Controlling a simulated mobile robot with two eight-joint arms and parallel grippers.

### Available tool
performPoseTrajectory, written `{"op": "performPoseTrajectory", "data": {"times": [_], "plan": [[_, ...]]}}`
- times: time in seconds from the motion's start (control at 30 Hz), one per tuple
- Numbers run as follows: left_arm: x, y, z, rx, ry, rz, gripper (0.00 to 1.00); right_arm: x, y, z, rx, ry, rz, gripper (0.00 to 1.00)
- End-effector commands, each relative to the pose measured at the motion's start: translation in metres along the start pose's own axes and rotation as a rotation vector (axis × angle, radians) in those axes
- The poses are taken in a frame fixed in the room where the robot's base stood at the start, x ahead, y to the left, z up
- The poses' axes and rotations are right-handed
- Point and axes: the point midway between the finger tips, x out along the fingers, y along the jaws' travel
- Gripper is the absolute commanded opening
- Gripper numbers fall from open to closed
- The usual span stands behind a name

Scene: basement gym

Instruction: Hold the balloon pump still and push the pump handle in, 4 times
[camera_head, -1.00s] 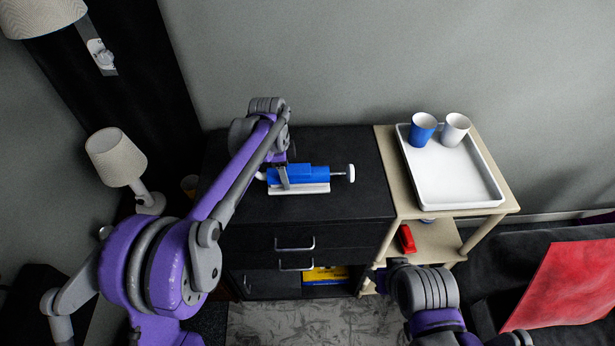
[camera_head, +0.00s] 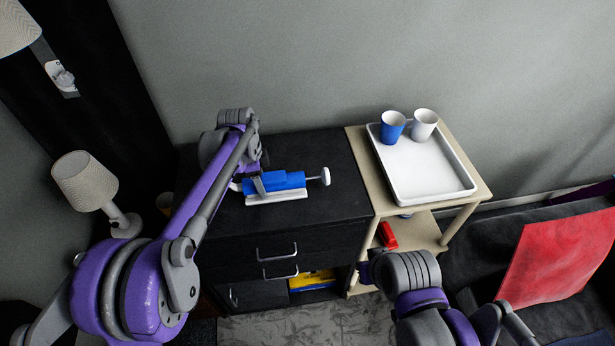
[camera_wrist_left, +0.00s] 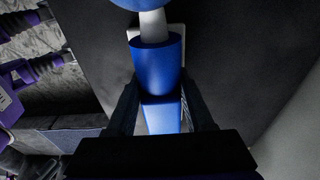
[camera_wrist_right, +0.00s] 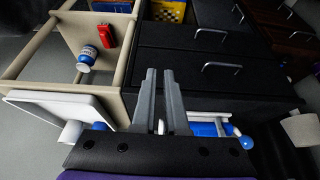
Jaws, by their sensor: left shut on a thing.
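The balloon pump (camera_head: 284,181) lies on the black cabinet (camera_head: 330,158), a blue cylinder on a white base. Its white handle (camera_head: 325,176) sticks out at the right end on a short rod, with a gap to the body. My left gripper (camera_head: 258,185) is shut on the pump body, one finger on each side of the blue part (camera_wrist_left: 157,65) in the left wrist view. A round blue piece (camera_wrist_right: 246,142) sits beyond the white nozzle in the right wrist view. My right gripper (camera_wrist_right: 160,73) is empty, its fingers close together, in front of the cabinet and away from the handle.
A wooden side table (camera_head: 358,150) right of the cabinet holds a white tray (camera_head: 430,178) with a blue cup (camera_head: 392,127) and a white cup (camera_head: 424,124). A red object (camera_head: 387,235) lies on its lower shelf. A lamp (camera_head: 87,182) stands at left.

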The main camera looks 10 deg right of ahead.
Motion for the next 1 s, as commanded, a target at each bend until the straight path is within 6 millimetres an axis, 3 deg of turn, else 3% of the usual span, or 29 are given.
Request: {"op": "performPoseTrajectory", "data": {"times": [0.37,0.6,0.8,1.0], "plan": [[0.0,0.0,0.0,0.0,0.0,0.0,0.0,0.002,0.018,-0.111,0.026,-0.085,-0.174,0.0],[0.0,0.0,0.0,0.0,0.001,0.0,0.0,0.019,0.048,-0.184,0.023,-0.078,-0.322,0.0],[0.0,0.0,0.0,0.0,0.001,0.0,0.0,0.033,0.076,-0.226,0.011,-0.042,-0.419,0.0],[0.0,0.0,0.0,0.0,0.0,0.0,0.0,0.04,0.091,-0.243,0.001,-0.017,-0.465,0.0]]}}
